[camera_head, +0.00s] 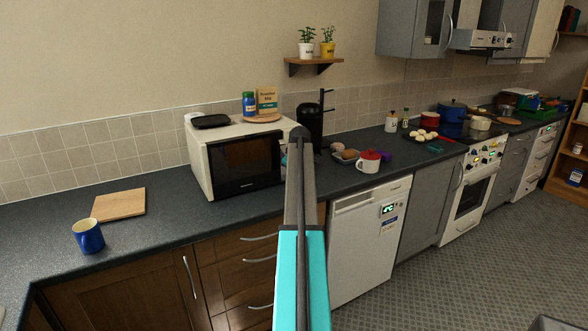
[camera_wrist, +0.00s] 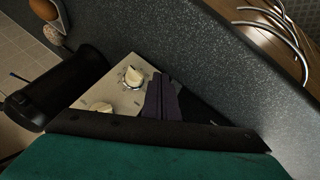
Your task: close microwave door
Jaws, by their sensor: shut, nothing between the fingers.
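The white microwave (camera_head: 202,160) stands on the dark worktop against the tiled wall. Its dark glass door (camera_head: 245,163) looks flush, or nearly flush, with the front; my arm hides the right end, so I cannot tell if a small gap is there. My gripper (camera_head: 300,133) is at the microwave's right front in the head view. In the wrist view, my gripper (camera_wrist: 163,98) is shut and empty, in front of the pale control panel with its two knobs (camera_wrist: 133,77). A dark part of the front shows beside the fingers; contact cannot be told.
A black appliance (camera_head: 309,122) stands right of the microwave, close to my gripper.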

